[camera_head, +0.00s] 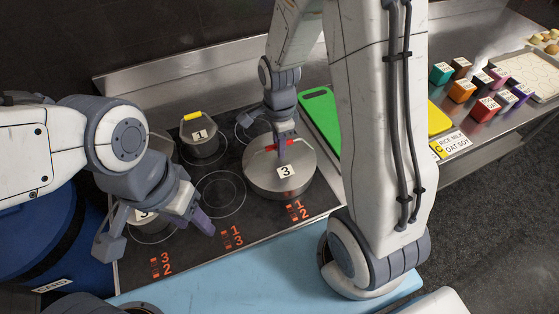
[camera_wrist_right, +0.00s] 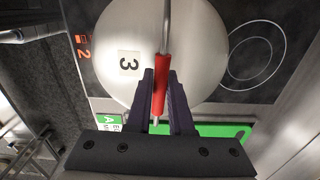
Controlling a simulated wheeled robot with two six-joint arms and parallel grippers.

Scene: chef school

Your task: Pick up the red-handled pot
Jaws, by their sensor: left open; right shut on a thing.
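The red-handled pot (camera_head: 259,176) is a wide steel pot with a lid labelled 3, standing at the right of the black cooktop. Its red handle (camera_wrist_right: 160,84) arches over the lid. My right gripper (camera_head: 282,147) is over the lid from above. In the right wrist view my right gripper (camera_wrist_right: 160,104) has its purple fingers on either side of the red handle and is shut on it. My left gripper (camera_head: 158,224) is open and empty over the front left of the cooktop, close to another pot. The head view hides part of the handle behind my right gripper.
A yellow-handled pot (camera_head: 201,137) labelled 1 stands at the back of the cooktop (camera_head: 222,194). Another pot (camera_head: 146,219) is partly hidden behind my left gripper. A green board (camera_head: 321,116) lies right of the cooktop. Several coloured cubes (camera_head: 462,91) stand on the right counter.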

